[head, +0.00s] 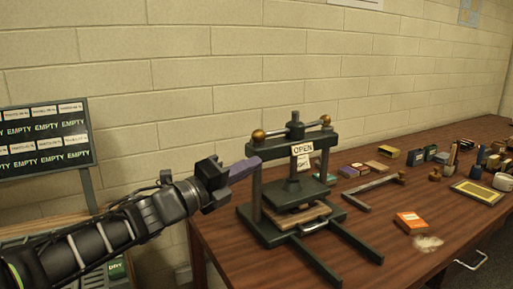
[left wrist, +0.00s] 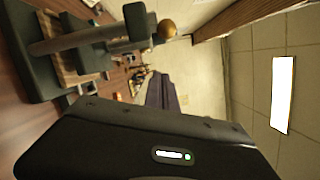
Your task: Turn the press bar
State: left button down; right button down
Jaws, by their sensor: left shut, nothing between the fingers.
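The dark green book press (head: 291,190) stands on the left end of the wooden table. Its press bar (head: 292,133) runs across the top with brass balls (head: 258,136) at its ends. An "OPEN" tag (head: 302,148) hangs below the bar. My left gripper (head: 245,168), with purple-grey fingers, is shut and empty just left of the press, slightly below the left brass ball. In the left wrist view the fingers (left wrist: 160,92) point away from the camera, and the press (left wrist: 80,45) and a brass ball (left wrist: 166,29) show at upper left. My right gripper is not in view.
The table (head: 385,242) holds an orange box (head: 409,222) beside a pale powder patch (head: 428,243), a metal square (head: 372,191), a yellow-framed tray (head: 477,192) and several small boxes. An "EMPTY" label board (head: 45,139) stands at left. A block wall is behind.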

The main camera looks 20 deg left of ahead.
pick_arm(q)
jog(key=w+r+p, duration=0.1)
jog(key=w+r, duration=0.1)
jog(key=w, duration=0.4)
jog(key=shift+w+a, duration=0.3)
jog(key=shift+a, duration=0.1)
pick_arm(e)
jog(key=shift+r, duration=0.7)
